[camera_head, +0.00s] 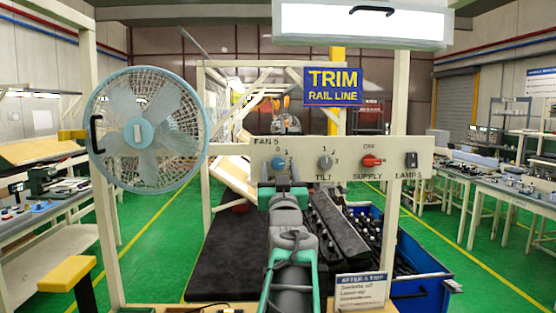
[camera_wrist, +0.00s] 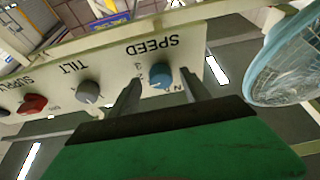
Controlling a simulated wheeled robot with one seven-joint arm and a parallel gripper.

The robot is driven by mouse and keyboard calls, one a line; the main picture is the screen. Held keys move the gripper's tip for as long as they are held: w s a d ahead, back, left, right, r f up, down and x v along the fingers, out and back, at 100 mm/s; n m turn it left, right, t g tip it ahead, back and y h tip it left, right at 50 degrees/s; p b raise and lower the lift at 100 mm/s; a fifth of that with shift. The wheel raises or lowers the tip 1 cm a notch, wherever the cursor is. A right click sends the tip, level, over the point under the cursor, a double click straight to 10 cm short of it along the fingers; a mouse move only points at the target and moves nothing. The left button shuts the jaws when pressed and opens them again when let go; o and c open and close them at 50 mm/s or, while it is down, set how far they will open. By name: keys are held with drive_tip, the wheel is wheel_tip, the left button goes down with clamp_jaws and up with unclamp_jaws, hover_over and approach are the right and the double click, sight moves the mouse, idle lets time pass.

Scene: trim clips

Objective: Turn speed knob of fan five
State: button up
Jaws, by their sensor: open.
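The speed knob of fan five is a blue round knob (camera_head: 278,162) at the left end of a cream control panel (camera_head: 345,148). In the wrist view the same blue knob (camera_wrist: 160,75) sits under the upside-down word SPEED, with small numbers beside it. My gripper (camera_wrist: 157,82) is open, one finger on each side of the blue knob; I cannot tell whether either finger touches it. In the head view my gripper (camera_head: 281,182) is in front of the panel, just below the knob. The fan (camera_head: 140,130) has a blue cage and hangs left of the panel.
Right of the knob on the panel are a grey TILT knob (camera_head: 325,162), a red SUPPLY switch (camera_head: 371,161) and a black LAMP switch (camera_head: 411,160). A blue drawer (camera_head: 420,285) with dark parts stands below at right. A small sign (camera_head: 361,290) stands in front.

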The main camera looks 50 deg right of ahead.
drive_tip(key=shift+w+d+r, duration=0.25)
drive_tip(key=shift+w+d, duration=0.15)
drive_tip(key=shift+c, duration=0.4)
drive_tip(key=shift+a+f, duration=0.1)
clamp_jaws()
